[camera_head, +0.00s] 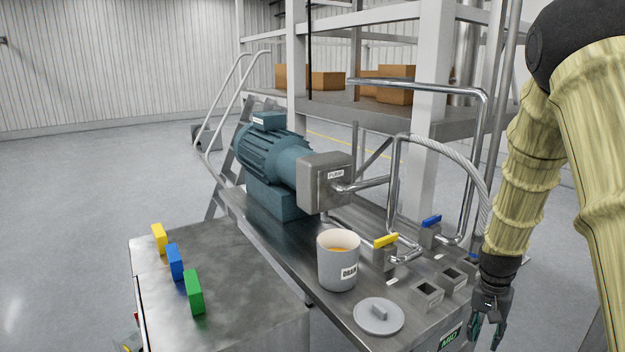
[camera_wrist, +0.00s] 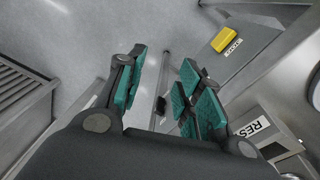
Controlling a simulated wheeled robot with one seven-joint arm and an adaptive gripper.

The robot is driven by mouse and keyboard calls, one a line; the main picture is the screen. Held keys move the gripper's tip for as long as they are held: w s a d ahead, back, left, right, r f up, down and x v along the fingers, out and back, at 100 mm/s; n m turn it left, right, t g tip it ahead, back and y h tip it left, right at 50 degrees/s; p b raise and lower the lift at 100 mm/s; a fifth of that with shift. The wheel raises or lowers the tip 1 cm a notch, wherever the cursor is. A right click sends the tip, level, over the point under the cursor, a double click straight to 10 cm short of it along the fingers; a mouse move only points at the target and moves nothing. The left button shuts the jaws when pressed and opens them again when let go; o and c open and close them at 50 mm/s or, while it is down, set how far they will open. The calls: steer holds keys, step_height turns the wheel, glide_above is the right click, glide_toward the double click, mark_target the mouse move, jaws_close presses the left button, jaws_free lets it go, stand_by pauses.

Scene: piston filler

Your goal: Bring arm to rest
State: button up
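My gripper (camera_head: 489,332) hangs fingers-down at the lower right in the head view, beside the right end of the metal bench. My arm comes down to it from the upper right. In the wrist view my gripper (camera_wrist: 163,95) shows its green-padded fingers spread apart. Nothing is between them; the floor and bench edge show beyond.
The steel bench (camera_head: 290,235) carries a blue pump motor (camera_head: 272,150), a DRAIN pot (camera_head: 338,262), a lid (camera_head: 379,316), yellow (camera_head: 385,240) and blue (camera_head: 431,221) valve handles and pipes. Yellow, blue and green blocks stand on the cabinet (camera_head: 235,270). Floor at left is clear.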

steer(key=s+a+f+n+b, duration=0.2)
steer(key=s+a+f, duration=0.3)
steer(key=f, duration=0.5)
steer(key=s+a+f+n+b, duration=0.15)
steer(key=s+a+f, duration=0.25)
steer(key=f, duration=0.5)
steer(key=s+a+f+n+b, duration=0.2)
steer(key=s+a+f, duration=0.3)
steer(key=f, duration=0.5)
steer(key=s+a+f+n+b, duration=0.1)
steer(key=s+a+f+b, duration=0.1)
steer(key=s+a+f, duration=0.3)
steer(key=s+a+f+n+y+b, duration=0.1)
steer(key=s+a+f, duration=0.5)
steer(key=s, duration=0.7)
steer(key=shift+a+f+n+b, duration=0.2)
steer(key=shift+f+n+b, duration=0.15)
steer(key=shift+n+b, duration=0.4)
